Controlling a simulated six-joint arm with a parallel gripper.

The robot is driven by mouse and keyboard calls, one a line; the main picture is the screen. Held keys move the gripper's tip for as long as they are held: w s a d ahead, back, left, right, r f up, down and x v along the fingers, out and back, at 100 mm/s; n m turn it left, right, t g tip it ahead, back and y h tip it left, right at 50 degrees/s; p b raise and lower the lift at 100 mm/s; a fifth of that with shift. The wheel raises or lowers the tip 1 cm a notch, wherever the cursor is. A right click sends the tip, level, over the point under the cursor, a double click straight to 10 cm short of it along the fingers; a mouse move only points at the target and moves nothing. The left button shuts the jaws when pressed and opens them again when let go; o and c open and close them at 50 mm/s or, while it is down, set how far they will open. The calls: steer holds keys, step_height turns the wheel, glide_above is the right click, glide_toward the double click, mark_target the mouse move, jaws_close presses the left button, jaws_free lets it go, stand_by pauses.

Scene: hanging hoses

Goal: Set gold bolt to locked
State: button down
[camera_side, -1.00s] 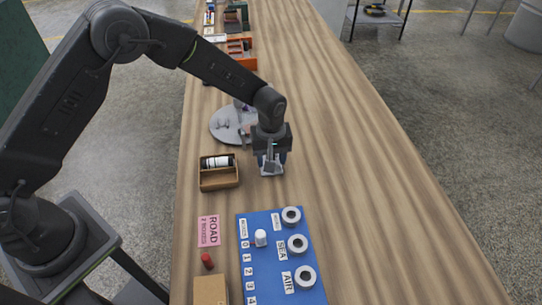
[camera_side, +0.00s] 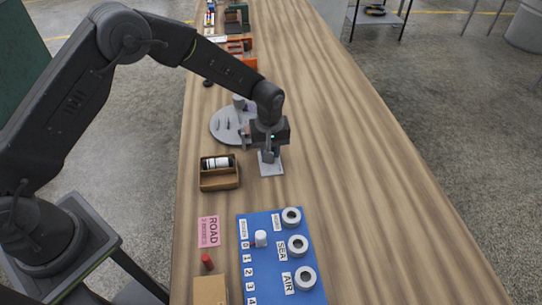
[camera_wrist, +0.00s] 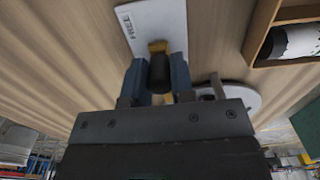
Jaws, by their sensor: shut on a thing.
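The gold bolt (camera_wrist: 157,47) shows as a small gold-yellow piece between my fingers in the wrist view, with a dark cylindrical knob in front of it. It sits on a pale plate (camera_wrist: 134,20) marked with dark lettering that seems to read "FREE". In the side view the plate (camera_side: 271,167) lies on the wooden table under my gripper (camera_side: 267,152). In the wrist view my gripper (camera_wrist: 158,80) is shut on the dark knob, one blue-grey finger on each side. Much of the bolt and the other end of the plate are hidden.
A brown box with a black-and-white cylinder (camera_side: 217,162) stands left of the plate. A grey round disc (camera_side: 222,124) lies behind it. A blue panel (camera_side: 262,270) with grey rings lies in front. The table's right side (camera_side: 370,180) is clear.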

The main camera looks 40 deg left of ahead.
steer(key=shift+w+a, duration=0.65)
steer(key=c, duration=1)
jaws_free()
steer(key=shift+o, duration=0.2)
step_height(320, 180, up, 14)
